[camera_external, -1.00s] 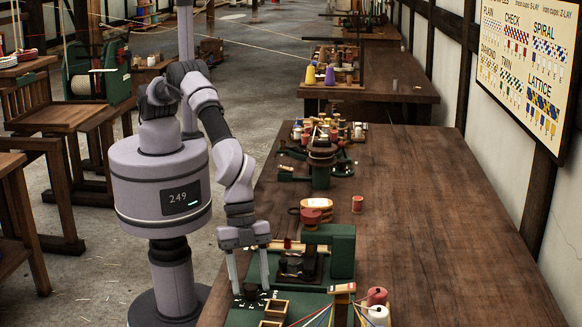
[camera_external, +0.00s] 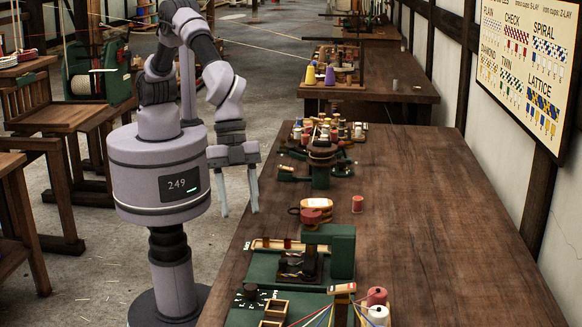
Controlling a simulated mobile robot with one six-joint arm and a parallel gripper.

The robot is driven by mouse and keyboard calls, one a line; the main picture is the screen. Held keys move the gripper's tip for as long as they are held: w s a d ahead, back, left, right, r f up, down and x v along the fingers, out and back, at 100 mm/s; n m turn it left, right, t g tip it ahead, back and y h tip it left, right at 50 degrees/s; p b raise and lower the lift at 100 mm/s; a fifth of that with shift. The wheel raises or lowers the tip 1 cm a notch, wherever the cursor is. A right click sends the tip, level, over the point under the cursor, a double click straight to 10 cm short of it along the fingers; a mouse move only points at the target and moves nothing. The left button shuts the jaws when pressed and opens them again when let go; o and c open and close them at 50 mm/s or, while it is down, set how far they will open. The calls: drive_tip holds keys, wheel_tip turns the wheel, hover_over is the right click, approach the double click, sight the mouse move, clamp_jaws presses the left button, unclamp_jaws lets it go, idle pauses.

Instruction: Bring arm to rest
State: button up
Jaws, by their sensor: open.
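My gripper (camera_external: 238,212) hangs fingers down above the left edge of the long wooden table (camera_external: 430,220). Its two fingers are apart and nothing is between them. My arm (camera_external: 222,88) is raised and bent, with its elbow high above my body.
Below and right of my gripper is a green machine (camera_external: 341,252) on the table, with a green board and dial (camera_external: 252,292) and small wooden boxes (camera_external: 276,306). A red spool (camera_external: 358,204) stands on the table. Its right side is clear. Wooden benches (camera_external: 58,118) stand at left.

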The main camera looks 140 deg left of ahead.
drive_tip(key=s+a+r+t+y+b, duration=0.1)
drive_tip(key=s+a+r, duration=0.3)
drive_tip(key=s+r, duration=0.55)
drive_tip(key=s+a+r+y+b, duration=0.1)
drive_tip(key=s+a+r, duration=0.4)
drive_tip(key=s, duration=0.7)
drive_tip(key=s+a, duration=0.2)
drive_tip(key=s, duration=0.7)
drive_tip(key=s+a+f+y+b, duration=0.1)
drive_tip(key=s+a, duration=0.1)
drive_tip(key=s, duration=0.7)
drive_tip(key=shift+a+f+y, duration=0.2)
drive_tip(key=shift+f+y, duration=0.05)
drive_tip(key=shift+y, duration=0.05)
drive_tip(key=shift+o, duration=0.2)
